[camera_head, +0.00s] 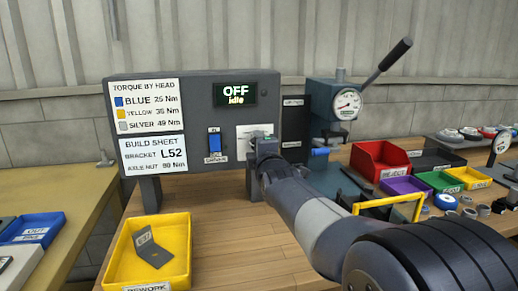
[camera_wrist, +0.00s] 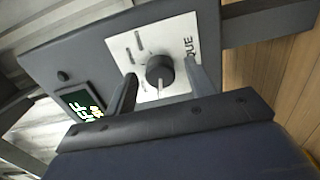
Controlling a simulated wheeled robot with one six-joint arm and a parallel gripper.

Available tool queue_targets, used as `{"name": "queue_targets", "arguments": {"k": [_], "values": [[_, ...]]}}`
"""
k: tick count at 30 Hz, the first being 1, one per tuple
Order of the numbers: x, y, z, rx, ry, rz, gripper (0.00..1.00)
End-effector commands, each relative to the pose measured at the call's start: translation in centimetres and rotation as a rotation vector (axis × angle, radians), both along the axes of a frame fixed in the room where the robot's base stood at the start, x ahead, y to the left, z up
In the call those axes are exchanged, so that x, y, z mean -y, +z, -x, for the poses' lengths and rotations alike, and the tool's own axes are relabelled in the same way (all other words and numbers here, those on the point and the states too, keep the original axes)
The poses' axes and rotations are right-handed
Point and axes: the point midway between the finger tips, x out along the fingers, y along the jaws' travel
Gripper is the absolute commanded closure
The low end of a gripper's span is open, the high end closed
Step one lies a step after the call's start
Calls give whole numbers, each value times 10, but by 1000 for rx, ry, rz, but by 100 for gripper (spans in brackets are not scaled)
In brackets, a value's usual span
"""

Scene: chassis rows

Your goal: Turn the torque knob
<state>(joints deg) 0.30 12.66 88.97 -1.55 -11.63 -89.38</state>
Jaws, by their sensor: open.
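The torque knob (camera_wrist: 160,70) is round and dark, with a pale pointer line, on a white plate (camera_wrist: 128,46) with tick marks and lettering that ends in "QUE". My gripper (camera_wrist: 164,88) is open in the wrist view, with one finger on each side of the knob and a visible gap to it. In the head view my gripper (camera_head: 264,146) is at the front of the grey control panel (camera_head: 200,160) and hides the knob and most of its plate. The panel's display (camera_head: 235,94) reads "OFF idle".
A press with a gauge (camera_head: 337,105) stands right of the panel. A yellow bin (camera_head: 178,229) holds a bracket. Red (camera_head: 381,157), purple and green bins stand at right. Bare bench top lies below the panel.

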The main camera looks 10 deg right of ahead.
Motion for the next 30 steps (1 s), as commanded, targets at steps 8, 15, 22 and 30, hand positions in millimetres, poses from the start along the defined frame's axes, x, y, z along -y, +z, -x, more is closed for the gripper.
{"name": "queue_targets", "arguments": {"k": [8, 15, 22, 30], "values": [[0, 1, 20, 2, 0, 0, 48], [0, 1, 63, 2, 0, 0, 48], [0, 1, 95, 1, 0, 0, 48], [0, 0, 108, 0, 0, 0, 48]]}}
